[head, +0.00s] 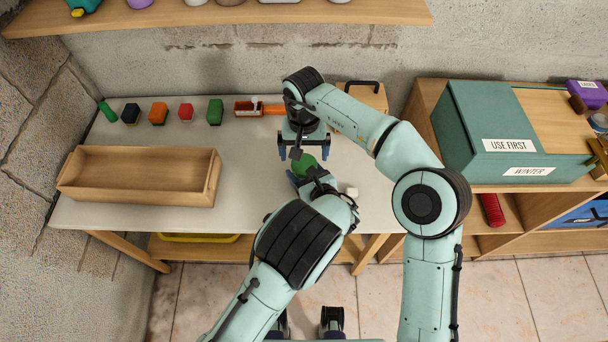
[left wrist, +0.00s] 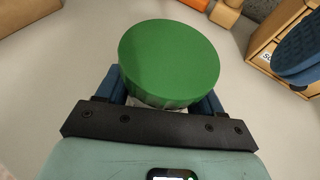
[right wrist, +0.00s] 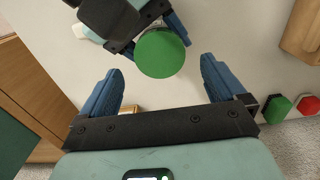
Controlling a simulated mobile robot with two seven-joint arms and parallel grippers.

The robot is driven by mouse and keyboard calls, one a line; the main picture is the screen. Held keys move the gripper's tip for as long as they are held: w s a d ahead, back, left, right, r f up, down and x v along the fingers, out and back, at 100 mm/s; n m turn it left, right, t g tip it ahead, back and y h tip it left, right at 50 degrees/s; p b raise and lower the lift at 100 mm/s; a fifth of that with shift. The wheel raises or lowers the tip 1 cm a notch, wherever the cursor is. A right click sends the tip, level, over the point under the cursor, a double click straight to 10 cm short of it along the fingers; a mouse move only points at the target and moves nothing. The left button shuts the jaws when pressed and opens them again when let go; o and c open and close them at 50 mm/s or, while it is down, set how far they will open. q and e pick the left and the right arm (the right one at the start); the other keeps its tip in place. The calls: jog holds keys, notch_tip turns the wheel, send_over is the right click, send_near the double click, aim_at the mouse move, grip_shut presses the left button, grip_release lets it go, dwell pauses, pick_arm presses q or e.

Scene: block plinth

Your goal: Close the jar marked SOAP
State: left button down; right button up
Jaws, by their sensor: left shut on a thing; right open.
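A round green lid (head: 304,164) shows over the right part of the pale table. In the left wrist view it is a wide green disc (left wrist: 169,62) with a ribbed edge. A sliver of something pale shows under it, perhaps the jar; most is hidden, and I cannot tell how the lid sits. No SOAP mark on a jar is readable. My left gripper (head: 302,181) is shut just below the lid, a finger on each side. My right gripper (head: 302,148) is open and empty, above and behind the lid; the lid (right wrist: 160,53) lies beyond its fingertips (right wrist: 160,82).
An empty wooden tray (head: 140,193) lies at the table's left. Several small coloured blocks (head: 158,113) and an orange piece (head: 272,109) line the back. A wooden box (head: 367,96) with a black handle stands behind my right arm. A small white object (head: 352,192) lies to the right.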

aim_at(304, 164)
jog(key=shift+r, duration=0.25)
jog(key=shift+c, duration=0.5)
notch_tip(304, 164, up, 2)
jog(key=shift+r, duration=0.75)
jog(key=shift+f, duration=4.05)
